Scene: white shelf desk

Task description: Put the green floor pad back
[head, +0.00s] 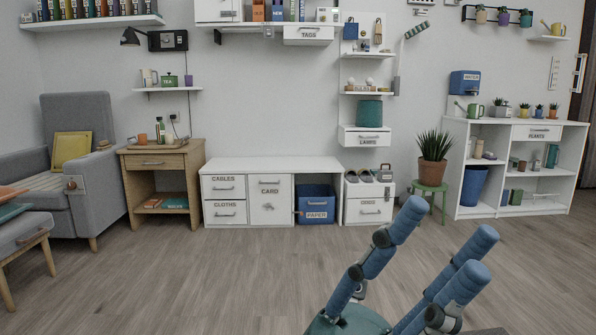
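A flat dark green-teal pad (13,212) lies on the grey bench at the far left edge, cut off by the frame. An orange flat piece (12,193) shows just above it. I cannot tell for sure that the green-teal piece is the floor pad.
The grey bench (22,231) stands before a grey armchair (88,200). A wooden side table (160,163), a low white cabinet (270,166), a plant on a green stool (430,187) and a white shelf unit (485,212) line the wall. The middle floor is clear.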

